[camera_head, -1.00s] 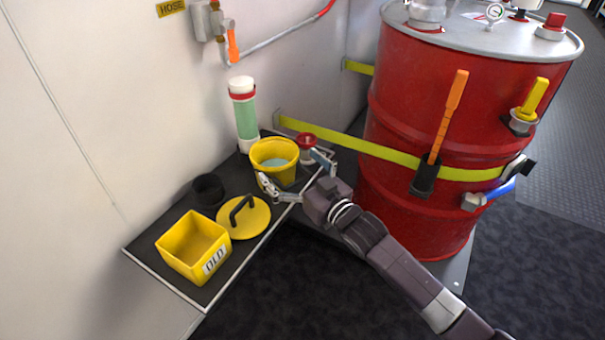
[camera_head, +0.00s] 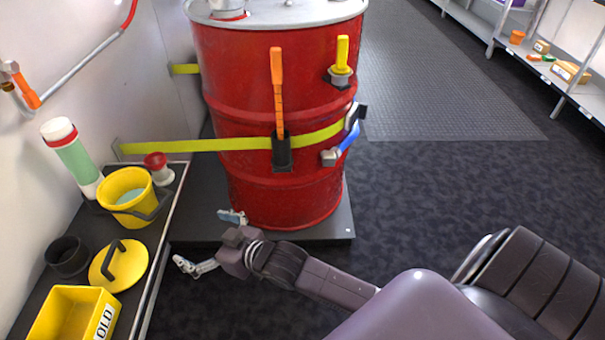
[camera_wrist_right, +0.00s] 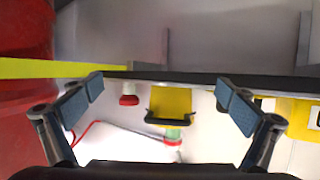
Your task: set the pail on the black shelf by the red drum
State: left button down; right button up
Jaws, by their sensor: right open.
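The yellow pail (camera_head: 127,195) stands upright on the black shelf (camera_head: 150,232) by the wall, with pale liquid inside and its dark handle hanging at the front. The red drum (camera_head: 275,110) stands to the right of the shelf. My right gripper (camera_head: 205,240) is open and empty, to the right of the shelf edge, apart from the pail. In the right wrist view the pail (camera_wrist_right: 170,101) shows between and beyond the spread fingers (camera_wrist_right: 160,92). My left gripper is not in view.
Also on the shelf are a yellow lid (camera_head: 118,267), a black cup (camera_head: 67,256), a yellow box (camera_head: 72,315), a green-and-white cylinder (camera_head: 73,157) and a red-topped white item (camera_head: 158,168). The dark floor (camera_head: 430,220) to the right is clear.

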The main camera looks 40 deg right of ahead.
jog(key=s+d+f+g+h, duration=0.1)
jog(key=s+d+f+g, duration=0.2)
jog(key=s, duration=0.6)
jog(key=s+d+f+m+g+h, duration=0.1)
jog(key=s+d+f+g+h, duration=0.1)
jog(key=s+f, duration=0.6)
jog(key=s+d+f+m+g+h, duration=0.1)
jog(key=s+d+f+g, duration=0.3)
jog(key=s, duration=0.6)
notch_tip(320, 180, down, 2)
jog(key=shift+s+d+f+g+h, duration=0.1)
jog(key=shift+s+d+g+h, duration=0.1)
jog(key=shift+d+g+h, duration=0.35)
jog(key=shift+d, duration=0.25)
